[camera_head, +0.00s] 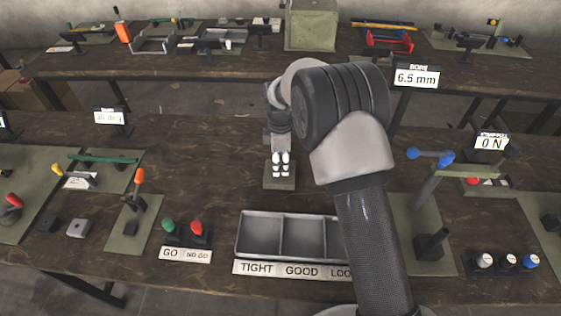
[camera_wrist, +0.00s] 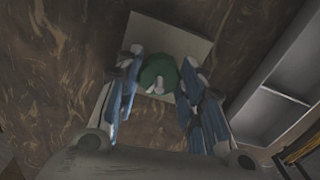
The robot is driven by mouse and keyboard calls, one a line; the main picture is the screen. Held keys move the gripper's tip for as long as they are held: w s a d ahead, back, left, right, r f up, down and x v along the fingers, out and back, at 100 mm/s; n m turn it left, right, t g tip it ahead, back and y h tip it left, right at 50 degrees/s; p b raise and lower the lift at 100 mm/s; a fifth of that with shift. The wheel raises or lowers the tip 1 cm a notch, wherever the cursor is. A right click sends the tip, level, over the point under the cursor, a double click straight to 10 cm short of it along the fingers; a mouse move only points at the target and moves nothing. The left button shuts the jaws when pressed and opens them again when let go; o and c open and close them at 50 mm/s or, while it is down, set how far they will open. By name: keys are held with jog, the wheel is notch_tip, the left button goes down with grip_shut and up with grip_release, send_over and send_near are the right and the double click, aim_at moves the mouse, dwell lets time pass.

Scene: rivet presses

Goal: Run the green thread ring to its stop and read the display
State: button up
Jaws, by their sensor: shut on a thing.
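In the wrist view the green thread ring (camera_wrist: 158,72) is a dark green round piece with a pale part at its middle. It sits over a square plate. My gripper (camera_wrist: 160,86) has one finger on each side of the ring and is shut on it. In the head view my gripper (camera_head: 281,164) points down over a small olive plate (camera_head: 280,184), and the ring is hidden there. Displays read "BORE 6.5 mm" (camera_head: 416,77) at the back and "0 N" (camera_head: 490,142) at the right. A display at the left (camera_head: 110,117) seems to show "30 deg".
A grey tray (camera_head: 262,214) labelled TIGHT, GOOD and LOOSE stands in front, partly behind my arm. A blue-handled press (camera_head: 430,190) is at right. Bare table lies left of my gripper.

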jog(key=m+p, duration=0.2)
jog(key=m, duration=0.3)
jog(key=shift+m, duration=0.4)
jog(key=m+p, duration=0.1)
jog(key=m, duration=0.4)
jog(key=shift+s+p, duration=0.1)
jog(key=shift+p, duration=0.25)
jog(key=m, duration=0.5)
jog(key=shift+a+m+p, duration=0.15)
jog(key=shift+m+p, duration=0.2)
jog(key=shift+m, duration=0.05)
jog(key=m, duration=0.5)
jog(key=o, duration=1.1)
jog(key=shift+c, duration=0.2)
